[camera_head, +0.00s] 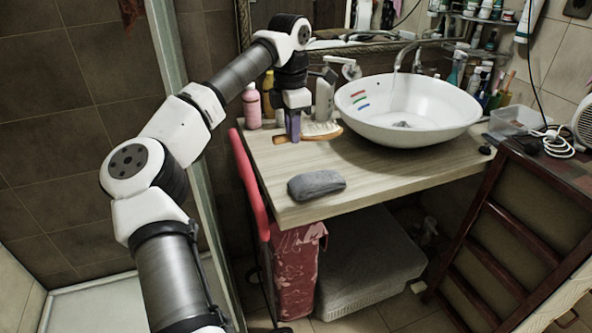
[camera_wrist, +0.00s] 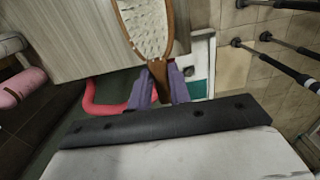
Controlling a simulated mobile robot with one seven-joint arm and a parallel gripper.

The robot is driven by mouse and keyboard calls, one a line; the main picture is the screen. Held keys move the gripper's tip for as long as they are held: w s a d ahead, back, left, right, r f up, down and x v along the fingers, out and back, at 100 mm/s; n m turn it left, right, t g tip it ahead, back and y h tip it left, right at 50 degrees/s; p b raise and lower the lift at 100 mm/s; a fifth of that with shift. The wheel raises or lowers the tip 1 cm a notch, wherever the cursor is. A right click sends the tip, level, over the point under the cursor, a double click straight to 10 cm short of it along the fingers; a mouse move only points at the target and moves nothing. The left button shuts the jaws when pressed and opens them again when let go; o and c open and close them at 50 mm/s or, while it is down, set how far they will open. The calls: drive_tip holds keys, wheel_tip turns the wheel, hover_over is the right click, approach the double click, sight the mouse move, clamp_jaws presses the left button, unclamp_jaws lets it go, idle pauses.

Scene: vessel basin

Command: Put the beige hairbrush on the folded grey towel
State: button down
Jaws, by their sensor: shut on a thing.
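The hairbrush (camera_head: 325,133) has a brown wooden rim and handle and a pale bristle side. It is at the back left of the wooden counter, beside the basin. My gripper (camera_head: 293,138) points down with its purple fingers closed on the handle. In the wrist view, the brush head (camera_wrist: 145,25) extends away from my gripper (camera_wrist: 160,90), with the handle between the fingers. I cannot tell whether the brush touches the counter. The folded grey towel (camera_head: 316,185) lies on the counter near its front left edge, nearer the camera than the brush.
A white basin (camera_head: 408,110) fills the counter's middle right. A pink bottle (camera_head: 252,106), a yellow bottle (camera_head: 268,95) and a pale dispenser (camera_head: 324,98) stand behind my gripper. A red rail (camera_head: 250,180) runs along the counter's left side. Bare counter (camera_head: 375,165) lies right of the towel.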

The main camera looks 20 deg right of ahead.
sight(293, 183)
wheel_tip(293, 183, down, 13)
drive_tip(key=shift+r+p, duration=0.2)
drive_tip(key=shift+p, duration=0.85)
drive_tip(key=shift+f, duration=0.2)
drive_tip(key=c, duration=1.3)
unclamp_jaws()
drive_tip(key=shift+r, duration=0.1)
wheel_tip(293, 183, up, 12)
drive_tip(key=shift+a+r+b, duration=0.1)
drive_tip(key=shift+a+b, duration=0.05)
drive_tip(key=shift+b, duration=0.95)
